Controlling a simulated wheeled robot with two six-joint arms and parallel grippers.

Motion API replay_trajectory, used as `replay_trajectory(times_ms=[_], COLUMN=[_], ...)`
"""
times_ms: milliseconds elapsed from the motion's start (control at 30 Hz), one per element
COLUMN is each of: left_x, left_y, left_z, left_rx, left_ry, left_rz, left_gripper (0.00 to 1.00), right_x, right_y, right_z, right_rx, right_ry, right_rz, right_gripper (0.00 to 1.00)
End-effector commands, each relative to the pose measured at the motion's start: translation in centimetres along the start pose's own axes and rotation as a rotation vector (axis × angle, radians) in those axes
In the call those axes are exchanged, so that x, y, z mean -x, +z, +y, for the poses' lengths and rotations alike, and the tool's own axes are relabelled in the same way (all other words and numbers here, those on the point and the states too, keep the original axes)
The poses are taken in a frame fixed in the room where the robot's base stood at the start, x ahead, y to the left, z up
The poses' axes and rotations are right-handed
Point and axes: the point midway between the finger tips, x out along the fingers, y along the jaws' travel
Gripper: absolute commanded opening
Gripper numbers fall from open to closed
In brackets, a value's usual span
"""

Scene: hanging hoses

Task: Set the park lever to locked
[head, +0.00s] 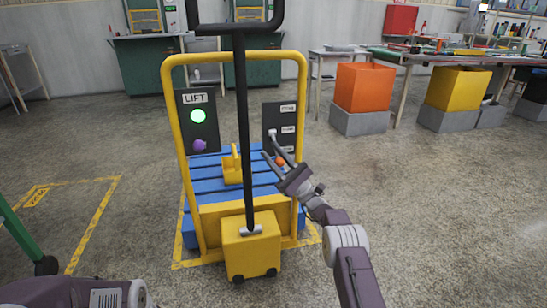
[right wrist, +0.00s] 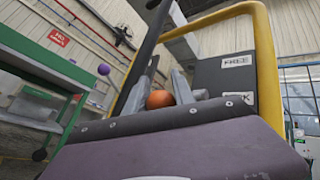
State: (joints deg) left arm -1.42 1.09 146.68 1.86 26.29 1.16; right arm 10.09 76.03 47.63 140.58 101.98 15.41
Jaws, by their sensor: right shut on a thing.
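In the right wrist view the same panel (right wrist: 220,76) shows a label reading FREE and a lower label that is partly hidden. The park lever's orange knob (head: 280,161) is low by the panel, near the bottom label; it also shows in the right wrist view (right wrist: 160,99). My right gripper (head: 273,150) is shut on the knob, a finger on each side. The lever's shaft is mostly hidden. My left gripper is out of view; part of my left arm shows at lower left.
A black tow handle (head: 242,120) rises in front of the blue slats (head: 208,186). Open floor lies to the right.

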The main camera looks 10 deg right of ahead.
Motion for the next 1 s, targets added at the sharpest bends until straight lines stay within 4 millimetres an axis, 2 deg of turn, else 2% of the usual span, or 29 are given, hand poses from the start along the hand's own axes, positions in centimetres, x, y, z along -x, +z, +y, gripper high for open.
replay_trajectory(times_ms=[33,200,233,300,567,667,833,1000], left_x=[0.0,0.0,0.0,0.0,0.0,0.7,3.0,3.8], left_y=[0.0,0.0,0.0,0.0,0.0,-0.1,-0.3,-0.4], left_z=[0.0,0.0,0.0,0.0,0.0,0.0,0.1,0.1], left_rx=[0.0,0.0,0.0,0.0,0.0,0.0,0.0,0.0], left_ry=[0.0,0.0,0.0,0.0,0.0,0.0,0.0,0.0], left_rz=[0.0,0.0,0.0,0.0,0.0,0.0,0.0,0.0], left_gripper=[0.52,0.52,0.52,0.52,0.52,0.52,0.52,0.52], right_x=[0.2,0.3,0.3,0.3,0.3,0.9,4.3,7.8], right_y=[-0.6,-0.6,-0.6,-0.6,-0.5,-0.4,-0.2,-0.3], right_z=[0.1,0.1,0.1,0.1,0.1,-0.1,-0.2,0.0], right_rx=[-0.006,-0.007,-0.007,-0.008,-0.006,-0.007,-0.007,-0.007], right_ry=[-0.004,-0.004,-0.004,-0.004,-0.004,-0.005,-0.007,-0.005], right_rz=[0.017,0.019,0.019,0.019,0.016,0.019,0.02,0.016], right_gripper=[0.0,0.0,0.36,0.52,0.52,0.52,0.52,0.52])
